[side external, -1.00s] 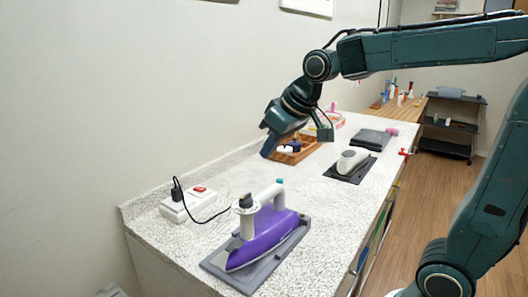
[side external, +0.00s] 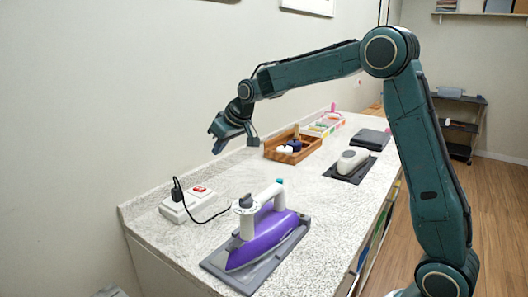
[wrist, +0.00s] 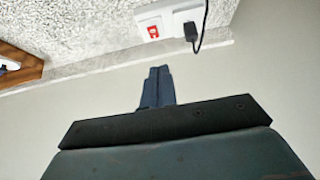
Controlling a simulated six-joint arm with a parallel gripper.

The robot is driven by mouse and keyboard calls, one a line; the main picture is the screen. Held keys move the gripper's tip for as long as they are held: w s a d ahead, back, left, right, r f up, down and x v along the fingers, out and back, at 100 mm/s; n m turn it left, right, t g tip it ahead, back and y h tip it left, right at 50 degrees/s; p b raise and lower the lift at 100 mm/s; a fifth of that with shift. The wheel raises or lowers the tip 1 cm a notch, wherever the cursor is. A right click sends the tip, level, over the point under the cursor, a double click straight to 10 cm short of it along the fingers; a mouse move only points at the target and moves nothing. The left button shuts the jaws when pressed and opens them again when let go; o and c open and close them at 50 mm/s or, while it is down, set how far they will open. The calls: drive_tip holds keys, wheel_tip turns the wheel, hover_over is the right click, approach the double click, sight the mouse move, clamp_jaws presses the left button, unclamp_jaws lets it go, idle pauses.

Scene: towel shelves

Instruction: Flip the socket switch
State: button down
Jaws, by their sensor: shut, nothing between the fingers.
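A white socket box (side external: 188,206) sits on the speckled counter by the wall, with a red rocker switch (side external: 199,189) on its top. A black plug (side external: 177,190) stands in its other end. In the wrist view the socket box (wrist: 172,16), red switch (wrist: 153,31) and plug (wrist: 190,31) show at the top. My gripper (side external: 217,148) is in the air above and behind the socket box, near the wall, apart from it. Its fingers are together and empty in the wrist view (wrist: 158,75).
A purple iron (side external: 262,238) rests on a grey pad in front of the socket, with a black cord running between them. A wooden tray (side external: 292,148), a white device (side external: 351,160) and a dark folded item (side external: 370,138) lie farther back. Counter between tray and socket is clear.

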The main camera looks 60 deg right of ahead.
drive_tip(key=shift+w+d+f, duration=0.2)
drive_tip(key=shift+w+f, duration=0.25)
drive_tip(key=shift+w, duration=0.15)
drive_tip(key=shift+w+d+f, duration=0.25)
drive_tip(key=shift+w+f, duration=0.25)
drive_tip(key=shift+w, duration=0.15)
drive_tip(key=shift+w+d+f, duration=0.2)
drive_tip(key=shift+w+f, duration=0.25)
drive_tip(key=shift+w, duration=0.15)
drive_tip(key=shift+f, duration=0.1)
hover_over(201, 189)
drive_tip(key=s, duration=0.2)
wheel_tip(201, 189, down, 8)
drive_tip(key=shift+w+f, duration=0.1)
drive_tip(key=shift+w, duration=0.05)
drive_tip(key=shift+s+f, duration=0.15)
drive_tip(key=shift+f, duration=0.35)
drive_tip(key=shift+s+f, duration=0.15)
drive_tip(key=shift+f, duration=0.35)
drive_tip(key=shift+s+f, duration=0.1)
drive_tip(key=shift+f, duration=0.7)
